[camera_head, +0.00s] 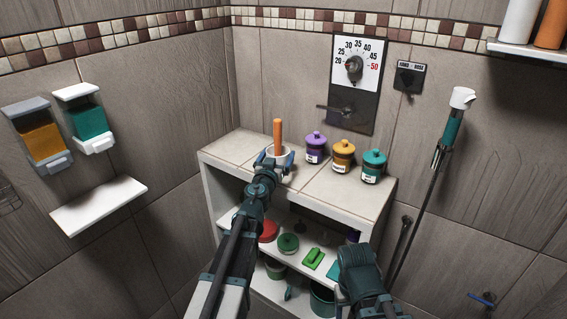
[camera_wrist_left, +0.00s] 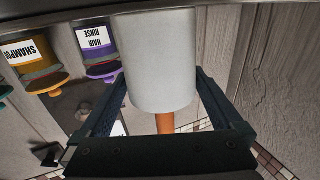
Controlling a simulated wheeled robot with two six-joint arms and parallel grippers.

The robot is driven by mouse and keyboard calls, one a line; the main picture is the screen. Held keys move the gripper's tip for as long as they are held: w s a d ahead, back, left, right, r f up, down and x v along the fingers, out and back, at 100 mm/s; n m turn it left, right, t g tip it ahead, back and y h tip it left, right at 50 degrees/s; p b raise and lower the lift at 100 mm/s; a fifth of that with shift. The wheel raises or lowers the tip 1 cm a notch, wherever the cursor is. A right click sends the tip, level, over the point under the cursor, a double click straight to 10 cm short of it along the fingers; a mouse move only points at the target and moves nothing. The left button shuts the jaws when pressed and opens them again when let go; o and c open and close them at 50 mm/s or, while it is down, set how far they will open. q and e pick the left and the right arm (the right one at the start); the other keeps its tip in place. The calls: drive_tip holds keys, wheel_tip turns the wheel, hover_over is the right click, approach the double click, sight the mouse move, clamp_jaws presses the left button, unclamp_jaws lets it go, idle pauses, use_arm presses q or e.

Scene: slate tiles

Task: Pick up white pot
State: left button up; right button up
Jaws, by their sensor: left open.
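The white pot (camera_head: 279,153) stands on the top of the tiled shelf unit, with an orange stick (camera_head: 278,131) rising out of it. My left gripper (camera_head: 274,160) is at the pot, its fingers open on either side of it. In the left wrist view, which is upside down, the white pot (camera_wrist_left: 160,55) fills the space between the two dark fingers, and the orange stick (camera_wrist_left: 165,123) shows below it. Whether the fingers touch the pot is not clear. My right arm (camera_head: 358,272) is low at the front right; its fingertips are hidden.
Purple (camera_head: 315,147), orange (camera_head: 343,154) and teal (camera_head: 373,166) jars stand right of the pot. The shelf below holds a red item (camera_head: 268,231), a green lidded pot (camera_head: 288,243) and a green brush (camera_head: 313,258). A dial panel (camera_head: 354,83) hangs on the wall behind.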

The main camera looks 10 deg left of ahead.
use_arm(q)
drive_tip(key=shift+w, duration=0.5)
drive_tip(key=shift+s+a, duration=0.1)
drive_tip(key=shift+c, duration=0.7)
drive_tip(key=c, duration=1.3)
drive_tip(key=shift+r, duration=0.1)
